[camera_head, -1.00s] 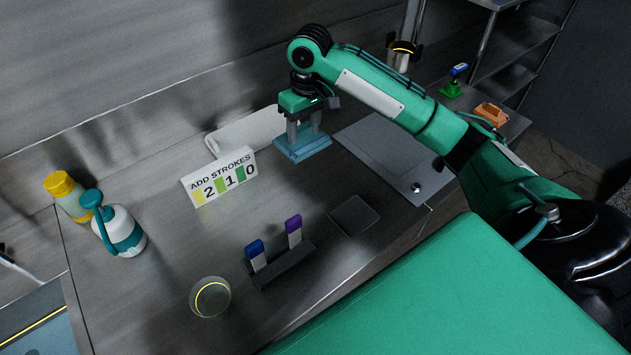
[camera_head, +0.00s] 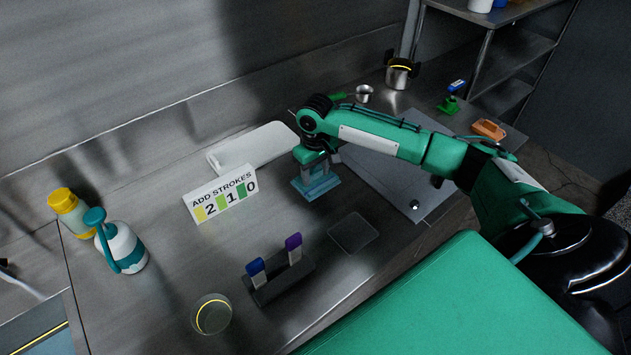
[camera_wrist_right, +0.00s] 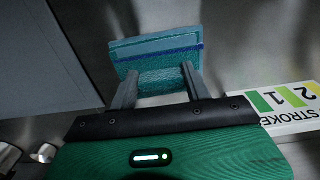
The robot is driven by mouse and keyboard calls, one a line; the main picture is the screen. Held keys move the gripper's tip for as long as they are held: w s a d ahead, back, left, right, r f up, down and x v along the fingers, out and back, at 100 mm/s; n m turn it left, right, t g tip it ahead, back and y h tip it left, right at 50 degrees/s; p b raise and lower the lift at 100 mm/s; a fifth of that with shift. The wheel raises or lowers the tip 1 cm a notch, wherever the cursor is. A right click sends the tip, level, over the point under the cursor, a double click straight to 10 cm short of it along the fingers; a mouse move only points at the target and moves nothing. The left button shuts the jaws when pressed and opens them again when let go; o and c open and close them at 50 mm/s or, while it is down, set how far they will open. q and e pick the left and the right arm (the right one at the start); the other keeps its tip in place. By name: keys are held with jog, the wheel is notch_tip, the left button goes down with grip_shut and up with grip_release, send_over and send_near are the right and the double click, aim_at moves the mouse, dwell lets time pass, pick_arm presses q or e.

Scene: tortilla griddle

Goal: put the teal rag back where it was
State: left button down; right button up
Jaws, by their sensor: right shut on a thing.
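The teal rag (camera_head: 318,187) is a folded block with a dark blue stripe. My right gripper (camera_head: 318,172) is shut on it, pointing down over the steel counter. In the right wrist view the rag (camera_wrist_right: 158,50) sits between and beyond the two grey fingers (camera_wrist_right: 157,82). My left gripper is not in view.
A white board (camera_head: 253,148) lies behind the rag. A dark square pad (camera_head: 353,233) and a holder (camera_head: 283,280) with blue and purple tabs are in front. A clear round dish (camera_head: 211,314), a white-teal bottle (camera_head: 124,250) and a yellow-capped bottle (camera_head: 69,212) stand left. Bare counter lies between.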

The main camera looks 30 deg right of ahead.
aim_at(316, 179)
jog(key=shift+f+p, duration=0.45)
jog(key=shift+f, duration=2.2)
jog(key=shift+f, duration=0.1)
jog(key=o, duration=1.3)
jog(key=shift+o, duration=0.2)
notch_tip(316, 179, up, 12)
jog(key=shift+r+b, duration=0.15)
jog(key=shift+b, duration=1)
